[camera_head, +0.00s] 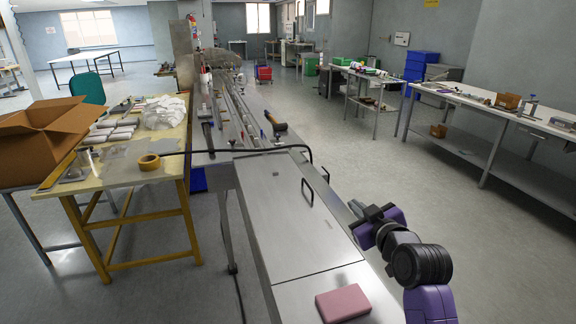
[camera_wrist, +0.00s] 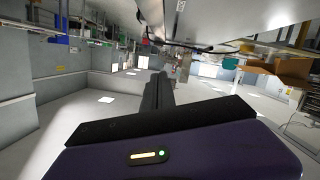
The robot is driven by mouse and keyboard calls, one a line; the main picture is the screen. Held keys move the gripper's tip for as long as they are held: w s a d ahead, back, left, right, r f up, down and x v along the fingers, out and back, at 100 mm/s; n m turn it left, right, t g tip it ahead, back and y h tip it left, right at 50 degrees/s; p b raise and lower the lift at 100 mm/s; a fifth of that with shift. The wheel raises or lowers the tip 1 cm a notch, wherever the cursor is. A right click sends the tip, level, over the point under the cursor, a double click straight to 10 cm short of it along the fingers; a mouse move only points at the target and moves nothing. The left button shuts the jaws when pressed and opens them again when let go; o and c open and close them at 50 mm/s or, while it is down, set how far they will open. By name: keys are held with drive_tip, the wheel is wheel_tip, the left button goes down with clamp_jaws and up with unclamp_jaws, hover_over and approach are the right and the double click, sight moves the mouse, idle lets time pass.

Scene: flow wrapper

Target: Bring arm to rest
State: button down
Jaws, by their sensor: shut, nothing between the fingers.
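My gripper (camera_head: 357,208) is at the end of my purple and black arm, at the right of the steel machine table in the head view. It points to the left and appears beside the table's right edge, over or near it; the exact height I cannot tell. The fingers are together and hold nothing. In the wrist view the gripper (camera_wrist: 158,92) shows as dark fingers pressed together above the purple housing, with the room upside down behind it.
A pink block (camera_head: 343,303) lies on the steel table (camera_head: 300,235) near my arm. A yellow table (camera_head: 110,172) with a tape roll (camera_head: 149,162) and a cardboard box (camera_head: 40,140) stand at left. A long workbench (camera_head: 500,120) is at right. The floor between is clear.

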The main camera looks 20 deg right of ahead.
wheel_tip(320, 180, up, 5)
drive_tip(key=s+m+t+h, duration=0.2)
drive_tip(key=s+m+t, duration=0.1)
drive_tip(key=s+a+f+g+y, duration=0.1)
drive_tip(key=s+a+f, duration=0.3)
drive_tip(key=s, duration=1.1)
drive_tip(key=s+a+f+g+y, duration=0.1)
drive_tip(key=s+a+f, duration=0.4)
drive_tip(key=s, duration=1.1)
drive_tip(key=s+a+f+g+y, duration=0.1)
drive_tip(key=s+a+f, duration=0.3)
drive_tip(key=s, duration=1.1)
drive_tip(key=shift+s+a+f+g, duration=0.2)
drive_tip(key=shift+a+g, duration=0.1)
drive_tip(key=shift+a, duration=0.6)
